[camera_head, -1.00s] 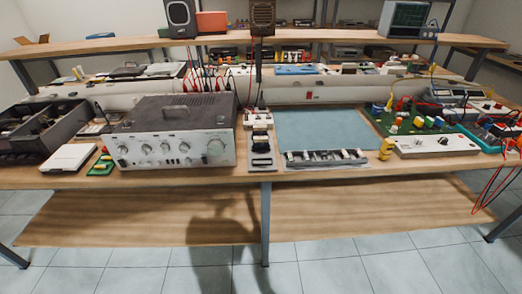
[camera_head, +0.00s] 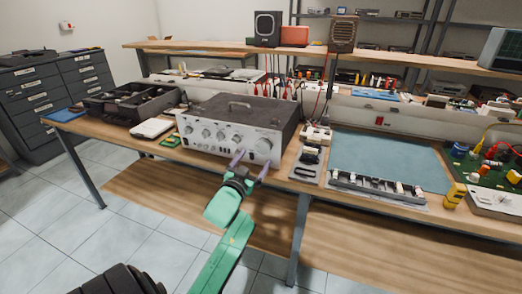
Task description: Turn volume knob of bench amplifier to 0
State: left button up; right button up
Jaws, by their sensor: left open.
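The bench amplifier (camera_head: 235,118) is a grey box with a silver front panel and a handle on top, standing on the wooden workbench. Its front carries a row of smaller knobs and one larger round knob (camera_head: 263,146) at the right end, likely the volume knob. Its pointer and scale are too small to read. My left gripper (camera_head: 251,162) is open and empty, with two purple fingers in front of the panel's lower right part, just below and left of the large knob. I cannot tell if a finger touches the panel. My right gripper is not in view.
An open dark tray box (camera_head: 130,101) and a white box (camera_head: 152,128) lie left of the amplifier. Small modules (camera_head: 307,155) stand close to its right, beside a blue mat (camera_head: 385,158). A dark drawer cabinet (camera_head: 50,100) stands at far left.

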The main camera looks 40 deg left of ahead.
aim_at(262, 148)
pick_arm(q)
jog(key=x, duration=0.6)
jog(key=shift+w+a, duration=0.15)
jog(key=shift+w, duration=0.05)
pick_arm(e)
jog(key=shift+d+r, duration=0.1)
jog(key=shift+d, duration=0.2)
pick_arm(q)
jog(key=c, duration=1.4)
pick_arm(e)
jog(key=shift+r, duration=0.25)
